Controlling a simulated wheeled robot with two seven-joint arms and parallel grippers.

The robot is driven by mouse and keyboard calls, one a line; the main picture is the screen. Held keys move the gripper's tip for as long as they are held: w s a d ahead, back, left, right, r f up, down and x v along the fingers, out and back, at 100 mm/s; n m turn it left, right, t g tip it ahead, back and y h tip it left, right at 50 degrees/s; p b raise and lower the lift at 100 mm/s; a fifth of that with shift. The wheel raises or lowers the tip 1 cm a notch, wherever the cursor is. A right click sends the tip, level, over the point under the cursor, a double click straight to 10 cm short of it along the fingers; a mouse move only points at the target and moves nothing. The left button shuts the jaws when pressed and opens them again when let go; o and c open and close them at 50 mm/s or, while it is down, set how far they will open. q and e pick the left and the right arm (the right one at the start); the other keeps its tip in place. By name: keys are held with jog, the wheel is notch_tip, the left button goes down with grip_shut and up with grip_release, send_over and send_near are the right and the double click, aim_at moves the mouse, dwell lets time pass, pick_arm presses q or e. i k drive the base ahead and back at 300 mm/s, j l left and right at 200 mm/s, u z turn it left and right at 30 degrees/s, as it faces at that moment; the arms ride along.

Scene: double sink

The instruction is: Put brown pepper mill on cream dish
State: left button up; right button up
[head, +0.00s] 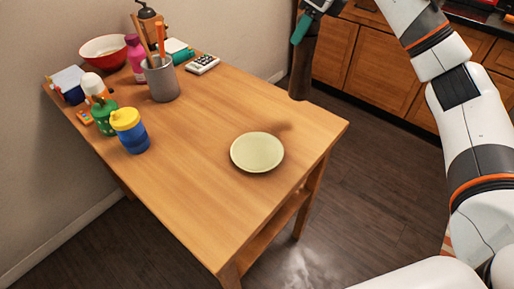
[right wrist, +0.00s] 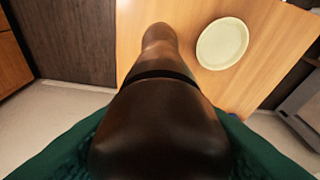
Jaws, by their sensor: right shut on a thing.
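The brown pepper mill (head: 303,62) is held upright above the table's far right edge in the head view. My right gripper (head: 303,28) is shut on its upper part; the fingertips show as green. In the right wrist view the mill (right wrist: 160,115) fills the middle, between the green fingers. The cream dish (head: 257,152) lies flat and empty on the table, to the left of and nearer than the mill. It also shows at the upper right of the right wrist view (right wrist: 222,43). My left gripper is not in view.
The wooden table (head: 215,190) is clear around the dish. At its far left stand a grey utensil cup (head: 161,80), a blue cup with a yellow lid (head: 130,131), a green cup (head: 104,117), a red bowl (head: 103,51) and a calculator (head: 203,64). Wooden cabinets (head: 380,70) stand behind.

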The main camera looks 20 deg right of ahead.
aim_at(257, 153)
jog(key=j+z, duration=0.1)
jog(key=j, duration=0.3)
jog(key=k+j+z, duration=0.15)
jog(key=j, duration=0.3)
jog(key=k+j+z, duration=0.1)
jog(key=j, duration=0.3)
jog(key=i+j+z, duration=0.45)
jog(key=i+j, duration=0.2)
jog(key=i+z, duration=0.1)
jog(key=i+j, duration=0.05)
jog(key=i, duration=0.05)
